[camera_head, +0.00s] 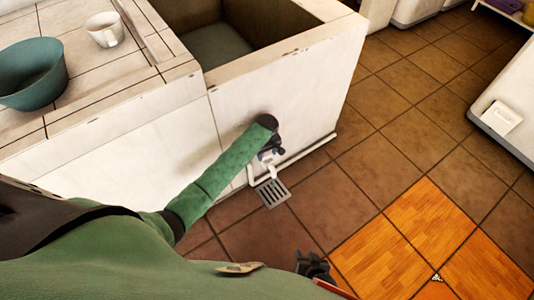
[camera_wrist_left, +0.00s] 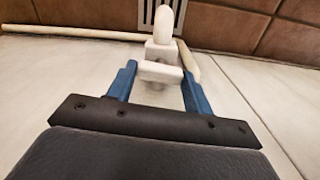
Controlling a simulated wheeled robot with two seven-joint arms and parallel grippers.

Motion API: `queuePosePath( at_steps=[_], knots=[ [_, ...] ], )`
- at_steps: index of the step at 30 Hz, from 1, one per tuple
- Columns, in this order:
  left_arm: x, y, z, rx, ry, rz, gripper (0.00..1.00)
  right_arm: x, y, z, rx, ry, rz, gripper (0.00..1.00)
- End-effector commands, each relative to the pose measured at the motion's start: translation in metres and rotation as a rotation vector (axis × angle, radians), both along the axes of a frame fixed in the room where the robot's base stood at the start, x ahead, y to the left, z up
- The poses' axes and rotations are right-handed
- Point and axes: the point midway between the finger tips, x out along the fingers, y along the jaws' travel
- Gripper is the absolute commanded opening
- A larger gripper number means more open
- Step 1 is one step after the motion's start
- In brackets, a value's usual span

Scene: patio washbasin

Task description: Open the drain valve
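The white drain valve (camera_wrist_left: 162,55) sits low on the front wall of the washbasin (camera_head: 285,90), above the floor drain grate (camera_head: 272,193). In the left wrist view its blocky body and pipe stand between and just beyond my blue fingertips. My left gripper (camera_wrist_left: 159,69) is open, with one finger on each side of the valve and visible gaps to it. In the head view my left gripper (camera_head: 268,156) and wrist mostly cover the valve. My right gripper (camera_head: 316,267) is at the bottom of the head view, low over the floor; its fingers are too unclear to read.
A white pipe (camera_head: 308,150) runs along the wall's foot. A teal bowl (camera_head: 32,75) and a white mug (camera_head: 105,30) stand on the tiled counter at upper left. A white unit (camera_head: 515,90) stands at far right.

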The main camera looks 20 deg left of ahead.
Motion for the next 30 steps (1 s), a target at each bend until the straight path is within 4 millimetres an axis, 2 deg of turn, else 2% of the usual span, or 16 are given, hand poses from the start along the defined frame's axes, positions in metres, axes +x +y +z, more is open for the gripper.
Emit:
queuePosePath(
  at_steps=[8,18,27,28,30],
  knots=[
    [0.0,0.0,0.002,0.0,0.001,0.014,0.28,0.0,-0.001,0.006,-0.001,0.001,0.0,0.36],
    [0.0,0.0,0.003,-0.001,0.001,0.123,0.28,0.002,0.0,0.036,-0.001,0.0,0.003,0.36],
    [0.0,0.0,0.0,0.0,0.0,0.133,0.28,0.001,0.0,0.033,-0.002,0.004,0.004,0.36],
    [0.0,0.0,0.0,0.0,0.0,0.133,0.53,0.001,0.0,0.033,-0.002,0.004,0.004,0.36],
    [0.0,0.0,0.0,0.0,0.0,0.133,0.67,0.001,0.0,0.033,-0.002,0.004,0.004,0.36]
  ],
)
